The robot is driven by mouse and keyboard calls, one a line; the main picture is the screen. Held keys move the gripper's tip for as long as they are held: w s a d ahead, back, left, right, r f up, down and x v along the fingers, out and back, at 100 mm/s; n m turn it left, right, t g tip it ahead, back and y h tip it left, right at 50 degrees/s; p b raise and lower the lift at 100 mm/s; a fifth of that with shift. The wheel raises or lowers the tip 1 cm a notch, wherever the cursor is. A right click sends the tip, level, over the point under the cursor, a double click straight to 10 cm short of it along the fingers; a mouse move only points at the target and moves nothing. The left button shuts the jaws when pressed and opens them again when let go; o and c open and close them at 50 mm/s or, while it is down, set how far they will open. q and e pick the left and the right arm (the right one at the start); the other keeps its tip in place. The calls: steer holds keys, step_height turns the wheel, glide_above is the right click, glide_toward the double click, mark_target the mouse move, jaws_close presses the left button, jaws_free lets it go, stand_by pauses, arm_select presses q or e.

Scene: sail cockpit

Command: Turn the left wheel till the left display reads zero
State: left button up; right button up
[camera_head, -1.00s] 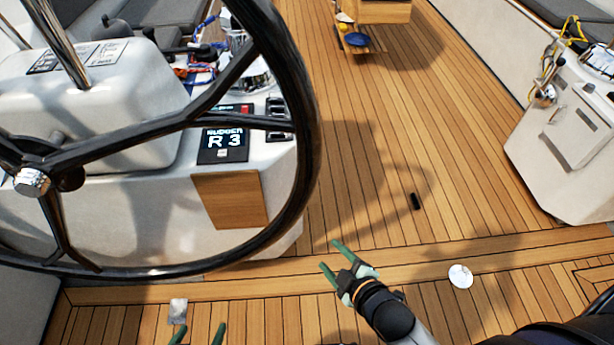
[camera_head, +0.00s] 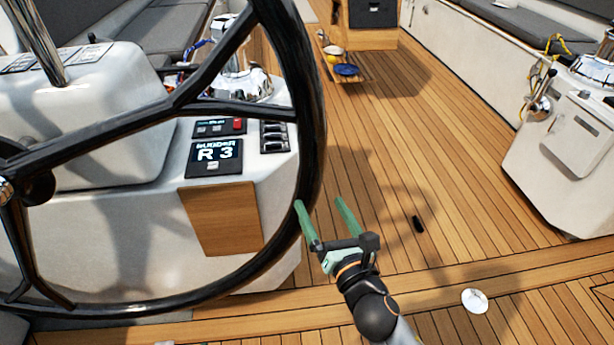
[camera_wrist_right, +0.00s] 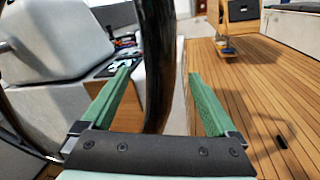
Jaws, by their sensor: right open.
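The black left wheel (camera_head: 310,140) fills the left of the head view, with its spokes meeting at a hub at the left edge. The left display (camera_head: 214,157) on the white console reads "RUDDER R 3". My right gripper (camera_head: 318,203) is open at the lower right part of the rim. In the right wrist view the rim (camera_wrist_right: 158,70) passes between the two spread green fingers (camera_wrist_right: 160,78), with a gap on either side. I cannot tell whether a finger touches it. My left gripper is not in view.
The white console (camera_head: 110,235) with a wooden panel (camera_head: 222,218) stands behind the wheel. A second white console (camera_head: 570,150) stands at right.

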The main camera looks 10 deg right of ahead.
mark_target(305, 174)
steer(key=b+x, duration=0.1)
steer(key=x, duration=0.9)
steer(key=shift+w, duration=0.4)
jaws_close()
stand_by(0.4)
